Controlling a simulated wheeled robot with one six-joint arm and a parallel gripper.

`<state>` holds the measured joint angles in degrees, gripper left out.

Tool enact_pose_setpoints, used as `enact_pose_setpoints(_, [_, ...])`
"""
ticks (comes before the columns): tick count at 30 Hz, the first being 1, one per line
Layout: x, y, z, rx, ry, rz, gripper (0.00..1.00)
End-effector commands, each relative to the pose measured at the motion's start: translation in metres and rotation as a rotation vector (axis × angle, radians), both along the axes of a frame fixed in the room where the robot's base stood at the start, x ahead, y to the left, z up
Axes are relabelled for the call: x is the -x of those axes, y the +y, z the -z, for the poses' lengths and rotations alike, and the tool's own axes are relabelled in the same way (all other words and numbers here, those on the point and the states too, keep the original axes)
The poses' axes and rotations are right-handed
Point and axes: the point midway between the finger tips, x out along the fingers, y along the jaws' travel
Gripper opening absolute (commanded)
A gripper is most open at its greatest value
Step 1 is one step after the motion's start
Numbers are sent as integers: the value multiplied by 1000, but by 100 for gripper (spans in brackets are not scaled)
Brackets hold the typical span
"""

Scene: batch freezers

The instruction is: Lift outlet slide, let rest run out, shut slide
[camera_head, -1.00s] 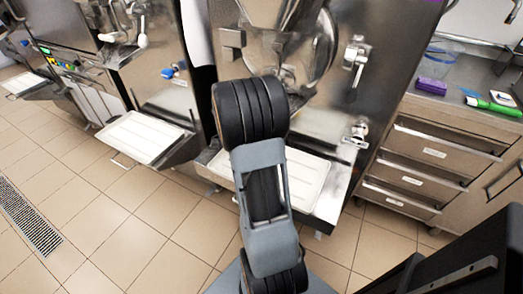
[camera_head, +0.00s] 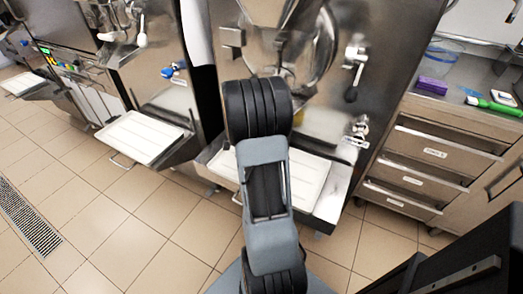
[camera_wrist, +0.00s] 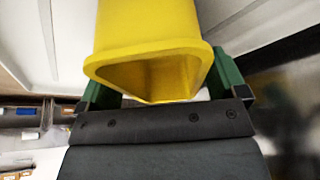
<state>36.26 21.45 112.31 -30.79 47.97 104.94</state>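The batch freezer (camera_head: 325,110) in front of me has a shiny round front door (camera_head: 322,50). My arm covers the middle below it, so I cannot make out the outlet slide in the head view. My gripper is hidden there too. In the wrist view, my gripper (camera_wrist: 165,85) has its green fingers wide apart. A hollow yellow piece (camera_wrist: 150,30) with a flared rim lies across the space between them and partly covers them. No finger contact with it shows. A white tray (camera_head: 308,176) sits under the freezer front, partly behind my arm.
Another freezer (camera_head: 165,85) with its own white tray (camera_head: 140,137) stands to the left. A drawer cabinet (camera_head: 430,165) on the right carries a purple block (camera_head: 432,86) and a green-and-white item (camera_head: 492,106). A lever (camera_head: 353,75) sits on the freezer's right front. Tiled floor is free at left.

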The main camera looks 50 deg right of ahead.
Motion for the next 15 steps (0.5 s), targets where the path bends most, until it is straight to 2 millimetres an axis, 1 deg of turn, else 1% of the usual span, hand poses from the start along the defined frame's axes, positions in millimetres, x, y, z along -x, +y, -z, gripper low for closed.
enact_pose_setpoints(1, [0,0,0,0,0,0,96])
enact_pose_setpoints(2, [0,0,0,0,0,0,99])
enact_pose_setpoints(3, [0,0,0,0,0,0,99])
enact_pose_setpoints(10, [0,0,-2,0,0,0,99])
enact_pose_setpoints(13, [-1,1,-7,1,-2,-1,99])
enact_pose_setpoints(15, [-3,4,-16,2,-3,-2,99])
